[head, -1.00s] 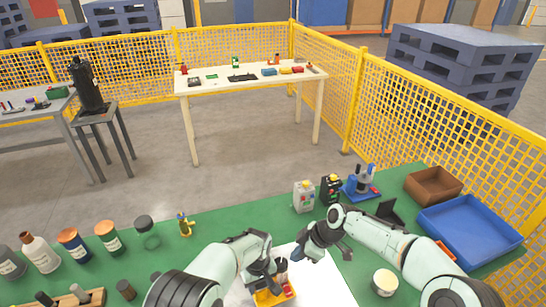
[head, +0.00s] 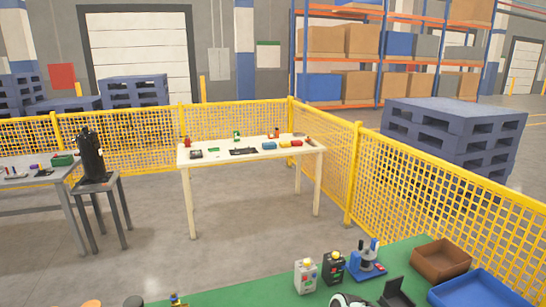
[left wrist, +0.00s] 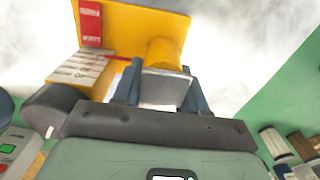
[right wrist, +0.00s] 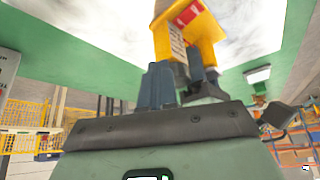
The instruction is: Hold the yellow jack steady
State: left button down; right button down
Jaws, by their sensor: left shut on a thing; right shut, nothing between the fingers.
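The yellow jack (left wrist: 165,52) shows in the left wrist view with a red label, a white printed label and a grey metal part, above a white mottled surface (left wrist: 245,50). My left gripper (left wrist: 163,88) is shut on the jack, its fingers on either side of the grey part. In the right wrist view the jack (right wrist: 200,40) is just beyond my right gripper (right wrist: 160,75), which is shut and empty. I cannot tell whether its fingers touch the jack.
Along the green bench (head: 225,297) stand a grey box (head: 306,276), a black box (head: 333,268), a blue device (head: 367,262), a brown bin (head: 440,257) and a blue tray (head: 480,292). Yellow mesh fence (head: 440,190) lies beyond. A cream table (head: 250,153) stands farther off.

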jog(key=shift+s+a, duration=0.15)
jog(key=shift+s, duration=0.25)
jog(key=shift+s+a, duration=0.15)
jog(key=shift+s, duration=0.4)
jog(key=shift+s+a, duration=0.15)
jog(key=shift+s, duration=0.35)
jog(key=shift+s+a, duration=0.2)
jog(key=shift+d, duration=0.1)
notch_tip(320, 180, up, 6)
jog(key=shift+d, duration=0.45)
dwell(0.4)
jog(key=shift+s, duration=0.1)
